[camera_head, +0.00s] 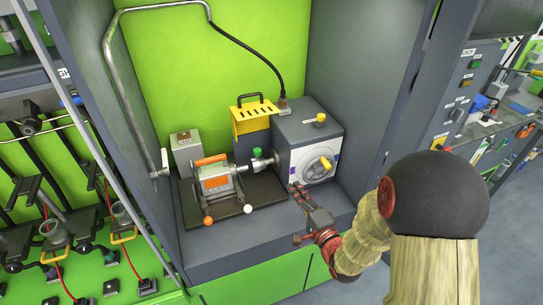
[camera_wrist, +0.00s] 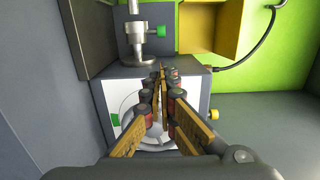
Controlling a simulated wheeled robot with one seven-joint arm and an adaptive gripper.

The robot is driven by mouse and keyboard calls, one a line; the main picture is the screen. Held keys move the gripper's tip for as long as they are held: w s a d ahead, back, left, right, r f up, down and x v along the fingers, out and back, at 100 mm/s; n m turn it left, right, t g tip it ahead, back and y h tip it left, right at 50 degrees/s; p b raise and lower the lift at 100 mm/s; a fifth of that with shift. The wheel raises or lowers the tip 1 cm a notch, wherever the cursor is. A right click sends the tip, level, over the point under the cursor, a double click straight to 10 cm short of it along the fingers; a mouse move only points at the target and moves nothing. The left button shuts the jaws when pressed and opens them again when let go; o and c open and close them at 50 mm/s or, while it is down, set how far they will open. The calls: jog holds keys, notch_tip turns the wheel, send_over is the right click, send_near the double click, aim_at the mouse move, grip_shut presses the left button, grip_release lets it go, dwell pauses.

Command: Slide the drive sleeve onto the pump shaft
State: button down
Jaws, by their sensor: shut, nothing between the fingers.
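The pump (camera_head: 214,179) is a silver body with an orange handle, lying on a dark plate in the bench. The drive sleeve, a silver piece with a green knob (camera_head: 257,152), sits between the pump and the grey drive box (camera_head: 305,135). In the wrist view the silver sleeve (camera_wrist: 137,48) shows at upper left, its green knob (camera_wrist: 160,30) pointing right. Whether it is around the pump shaft I cannot tell. My gripper (camera_head: 294,188) is shut and empty, in front of the drive box and apart from the sleeve. Its fingertips (camera_wrist: 162,69) meet in the wrist view.
A yellow slotted cover (camera_head: 254,113) stands behind the sleeve. Two ball-ended levers, orange (camera_head: 208,221) and white (camera_head: 248,209), stick out in front of the pump. The grey front ledge (camera_head: 235,244) is bare.

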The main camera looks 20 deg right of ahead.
aim_at(259, 156)
jog(key=w+a+b, duration=0.2)
jog(key=w, duration=1.6)
jog(key=shift+b, duration=0.3)
jog(key=shift+a, duration=0.1)
jog(key=a, duration=0.4)
jog(key=shift+s+a+b, duration=0.1)
jog(key=shift+s+b, duration=0.05)
jog(key=shift+b, duration=0.25)
